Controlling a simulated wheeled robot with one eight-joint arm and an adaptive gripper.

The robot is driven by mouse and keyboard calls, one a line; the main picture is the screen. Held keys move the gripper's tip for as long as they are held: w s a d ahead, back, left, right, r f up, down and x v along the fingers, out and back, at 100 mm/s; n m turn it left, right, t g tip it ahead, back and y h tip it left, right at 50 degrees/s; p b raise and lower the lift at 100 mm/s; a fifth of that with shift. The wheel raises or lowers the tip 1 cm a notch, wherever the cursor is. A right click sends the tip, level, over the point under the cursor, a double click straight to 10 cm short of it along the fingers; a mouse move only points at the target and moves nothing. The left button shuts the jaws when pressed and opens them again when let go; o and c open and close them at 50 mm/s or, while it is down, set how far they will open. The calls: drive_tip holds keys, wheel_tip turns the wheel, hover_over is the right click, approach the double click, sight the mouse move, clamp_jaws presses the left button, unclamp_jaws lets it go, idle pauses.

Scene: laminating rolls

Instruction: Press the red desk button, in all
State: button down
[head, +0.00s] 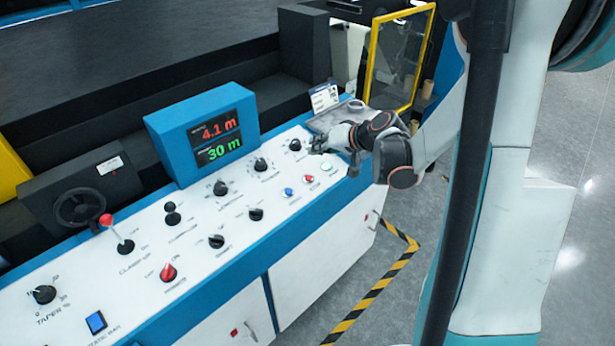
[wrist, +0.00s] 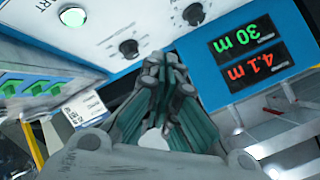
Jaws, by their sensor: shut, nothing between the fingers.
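The red desk button (head: 309,178) is a small round cap on the white sloping control panel (head: 140,280). It sits in a short row between a blue button (head: 289,192) and a pale green button (head: 327,168). My gripper (head: 317,143) is shut and empty over the far right end of the panel, beyond the button row, near a black knob (head: 295,145). In the wrist view my gripper (wrist: 166,62) points at the panel, with a lit green button (wrist: 72,16) at upper left. The red button does not show in the wrist view.
A blue display box (head: 160,130) reads 4.1 m in red and 30 m in green. Several black knobs, a red-topped lever (head: 106,220) and a red knob (head: 168,272) stand up from the panel. A yellow-framed guard (head: 375,60) stands behind my arm.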

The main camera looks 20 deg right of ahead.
sight(312, 177)
drive_tip(key=shift+d+f, duration=0.1)
drive_tip(key=shift+f, duration=0.05)
idle(0.3)
drive_tip(key=f+b, duration=0.2)
drive_tip(key=w+f+b, duration=0.1)
drive_tip(key=f+b, duration=0.1)
drive_tip(key=f, duration=0.1)
drive_tip(key=f+b, duration=0.2)
drive_tip(key=f, duration=0.1)
drive_tip(key=shift+w+a+f, duration=0.25)
drive_tip(key=shift+a, duration=0.05)
drive_tip(key=shift+b, duration=0.3)
idle(0.9)
drive_tip(key=shift+f+b, duration=0.4)
drive_tip(key=shift+w+f+b, duration=0.1)
drive_tip(key=shift+f+b, duration=0.25)
idle(0.6)
drive_tip(key=shift+r, duration=0.15)
drive_tip(key=shift+r+p, duration=0.5)
drive_tip(key=shift+r, duration=0.15)
